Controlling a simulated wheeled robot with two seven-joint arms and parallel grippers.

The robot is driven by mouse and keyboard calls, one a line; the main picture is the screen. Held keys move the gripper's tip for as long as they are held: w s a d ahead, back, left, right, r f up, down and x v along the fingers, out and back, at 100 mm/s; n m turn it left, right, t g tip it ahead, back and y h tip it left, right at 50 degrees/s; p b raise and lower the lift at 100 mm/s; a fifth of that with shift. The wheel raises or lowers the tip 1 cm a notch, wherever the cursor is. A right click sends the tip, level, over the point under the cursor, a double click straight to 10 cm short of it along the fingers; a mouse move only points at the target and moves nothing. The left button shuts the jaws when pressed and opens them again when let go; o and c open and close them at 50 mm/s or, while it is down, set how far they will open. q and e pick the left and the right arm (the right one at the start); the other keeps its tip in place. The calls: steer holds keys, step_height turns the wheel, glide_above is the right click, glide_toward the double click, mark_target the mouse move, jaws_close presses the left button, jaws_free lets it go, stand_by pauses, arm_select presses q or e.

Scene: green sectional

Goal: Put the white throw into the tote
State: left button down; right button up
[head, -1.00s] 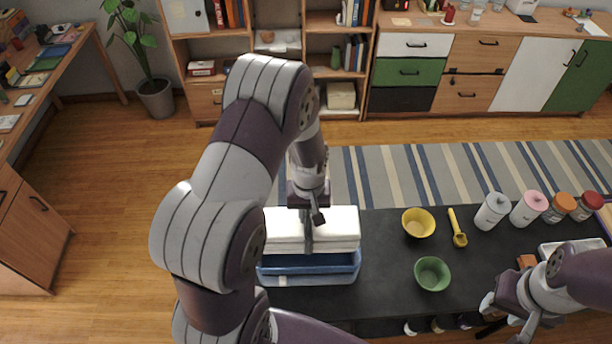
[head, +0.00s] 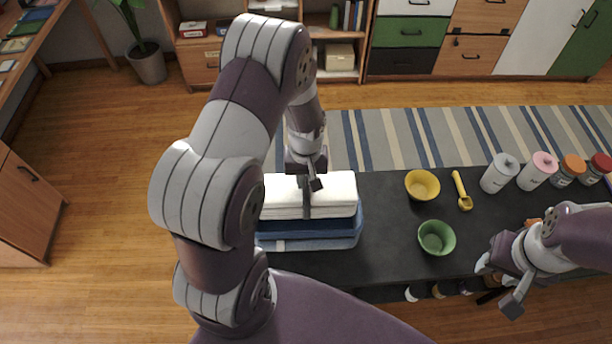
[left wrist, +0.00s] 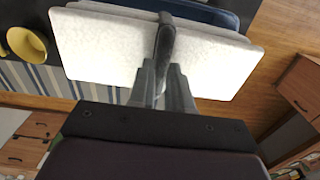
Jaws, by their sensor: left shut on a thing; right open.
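The white throw (head: 335,188) is a folded block at the left end of the dark table. It is over the back part of the blue tote (head: 310,243), whose front part shows below it. I cannot tell whether the throw touches the tote. My right gripper (head: 498,285) is open and empty near the table's front right.
A yellow bowl (head: 422,185), a yellow scoop (head: 462,192) and a green bowl (head: 436,237) stand right of the tote. Several lidded jars (head: 537,171) line the back right. The dark tabletop (head: 385,240) is bare between the tote and the green bowl.

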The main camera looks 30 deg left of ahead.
arm_select(q)
steer(key=shift+f+b, duration=4.05)
steer(key=shift+f, duration=2.05)
steer(key=shift+f+b, duration=1.6)
steer(key=shift+f, duration=0.65)
steer(key=c, duration=1)
jaws_free()
step_height(320, 180, up, 13)
steer(key=shift+f+b, duration=0.15)
steer(key=shift+b, duration=0.5)
